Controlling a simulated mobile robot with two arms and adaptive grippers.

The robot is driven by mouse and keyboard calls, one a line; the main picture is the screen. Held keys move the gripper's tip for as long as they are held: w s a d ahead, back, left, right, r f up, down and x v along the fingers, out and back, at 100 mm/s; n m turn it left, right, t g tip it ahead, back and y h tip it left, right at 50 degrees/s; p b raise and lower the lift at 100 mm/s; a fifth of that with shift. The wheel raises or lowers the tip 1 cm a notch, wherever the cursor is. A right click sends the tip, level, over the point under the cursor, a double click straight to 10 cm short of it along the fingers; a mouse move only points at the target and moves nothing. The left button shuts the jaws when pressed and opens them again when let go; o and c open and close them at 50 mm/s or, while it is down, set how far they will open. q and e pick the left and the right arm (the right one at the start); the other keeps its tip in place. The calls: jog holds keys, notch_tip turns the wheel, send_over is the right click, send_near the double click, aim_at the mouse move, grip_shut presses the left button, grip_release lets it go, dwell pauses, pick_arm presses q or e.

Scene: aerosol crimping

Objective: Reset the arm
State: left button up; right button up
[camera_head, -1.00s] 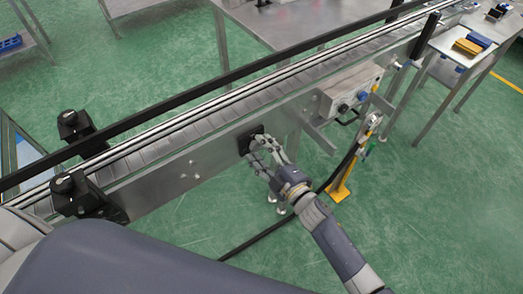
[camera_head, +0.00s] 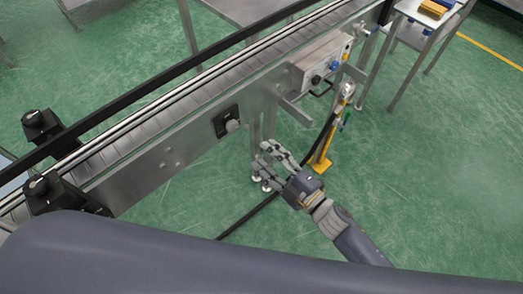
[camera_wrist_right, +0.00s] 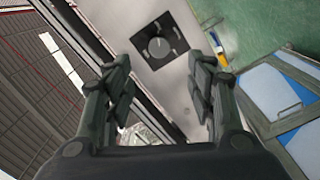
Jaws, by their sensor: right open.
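My right gripper (camera_head: 268,165) is open and empty in the head view, a little right of and below a round grey knob (camera_head: 232,126) on a black plate. The knob is on the side panel of the conveyor (camera_head: 160,160). In the right wrist view the two fingers of the right gripper (camera_wrist_right: 160,95) are spread apart with nothing between them. The knob (camera_wrist_right: 158,46) shows beyond the fingertips, apart from them. My left gripper is not in view.
A control box (camera_head: 322,62) with buttons hangs on the conveyor's near side. A yellow post (camera_head: 321,152) stands to the right of my right gripper. A table (camera_head: 424,14) with a yellow item stands at upper right. The green floor (camera_head: 430,180) at right is clear.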

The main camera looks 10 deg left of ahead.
dwell(0.5)
jog(key=s+d+f+m+g+h, duration=0.1)
jog(key=d+f+m+h, duration=0.25)
jog(key=d+f, duration=0.45)
jog(key=s+d+f+m+h, duration=0.2)
jog(key=d+f+m+h, duration=0.15)
jog(key=f, duration=0.75)
jog(key=s+d+f+m+g+h, duration=0.1)
jog(key=d+f+m+h, duration=0.25)
jog(key=d+f, duration=0.45)
jog(key=s+d+f+m+g+h, duration=0.1)
jog(key=s+d+f+m+g, duration=0.15)
jog(key=s+f, duration=0.4)
jog(key=s+d+f+m+g+h, duration=0.1)
jog(key=s+d+f+m+h, duration=0.15)
jog(key=s+f, duration=0.4)
jog(key=s+d+f+m+g, duration=0.2)
jog(key=s, duration=0.7)
jog(key=s+d+f+m+g, duration=0.2)
jog(key=s+f, duration=0.1)
jog(key=s, duration=0.6)
jog(key=shift+s+f, duration=0.2)
jog(key=shift+s, duration=0.2)
jog(key=shift+m+g, duration=0.25)
